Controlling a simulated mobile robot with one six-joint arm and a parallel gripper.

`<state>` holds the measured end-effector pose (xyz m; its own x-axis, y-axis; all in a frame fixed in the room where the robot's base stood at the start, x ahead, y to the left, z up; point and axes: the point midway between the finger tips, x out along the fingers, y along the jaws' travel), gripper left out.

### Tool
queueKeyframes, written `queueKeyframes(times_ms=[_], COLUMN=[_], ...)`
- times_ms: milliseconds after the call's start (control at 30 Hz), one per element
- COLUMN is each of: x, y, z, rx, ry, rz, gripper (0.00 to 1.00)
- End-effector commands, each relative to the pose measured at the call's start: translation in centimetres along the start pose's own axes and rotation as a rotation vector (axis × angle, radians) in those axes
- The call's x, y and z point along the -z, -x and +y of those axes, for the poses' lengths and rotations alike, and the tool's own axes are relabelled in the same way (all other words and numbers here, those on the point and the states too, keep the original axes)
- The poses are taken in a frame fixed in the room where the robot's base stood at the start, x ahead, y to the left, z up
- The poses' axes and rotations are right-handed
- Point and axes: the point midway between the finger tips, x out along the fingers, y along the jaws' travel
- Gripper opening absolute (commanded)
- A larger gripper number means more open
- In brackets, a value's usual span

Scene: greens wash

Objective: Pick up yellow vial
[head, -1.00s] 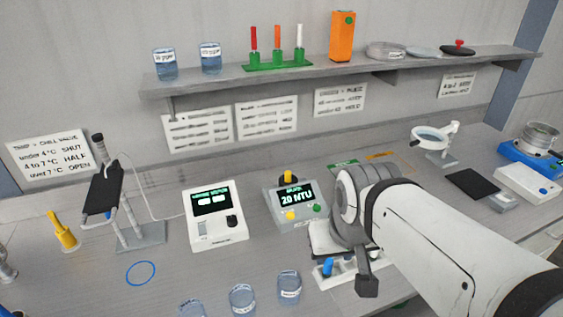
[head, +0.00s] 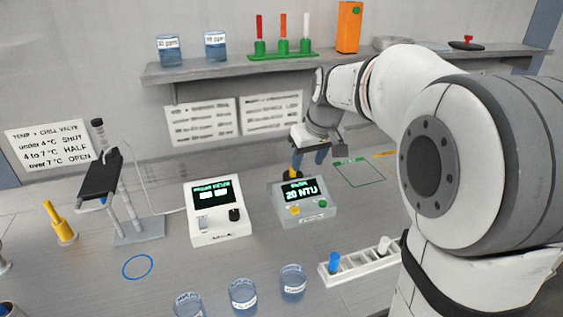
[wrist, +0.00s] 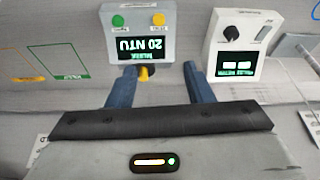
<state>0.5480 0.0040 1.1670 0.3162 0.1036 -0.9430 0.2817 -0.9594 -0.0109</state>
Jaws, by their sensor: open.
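The yellow vial (head: 293,174) stands at the back of the grey turbidity meter (head: 304,212), whose screen reads 20 NTU. My gripper partly hides it in the head view. My gripper (head: 310,160) is open and empty, its blue fingers pointing down above the back of the meter. In the wrist view the vial (wrist: 145,72) shows as a small yellow and dark shape at the meter's edge, between the two open fingers (wrist: 158,70) and nearer the left one. I cannot tell how far below the fingertips it is.
A white meter (head: 217,212) stands left of the turbidity meter. A white rack (head: 352,266) with a blue vial is in front, near several beakers (head: 243,297). The shelf (head: 225,75) runs along the wall above. A green outline (head: 361,173) marks clear bench to the right.

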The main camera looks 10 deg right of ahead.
Motion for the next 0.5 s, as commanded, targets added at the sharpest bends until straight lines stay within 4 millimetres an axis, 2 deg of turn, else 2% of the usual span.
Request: queueKeyframes(times_ms=[33, 200, 400, 500], x=[1.5, 6.3, 10.2, 11.3], y=[-2.0, -6.7, -11.3, -12.6], z=[0.8, 3.2, 5.4, 6.1], rx=[0.007, 0.032, 0.051, 0.056], ry=[0.017, 0.087, 0.152, 0.172], rz=[0.001, 0.018, 0.04, 0.047], gripper=[0.47, 0.47, 0.47, 0.47])
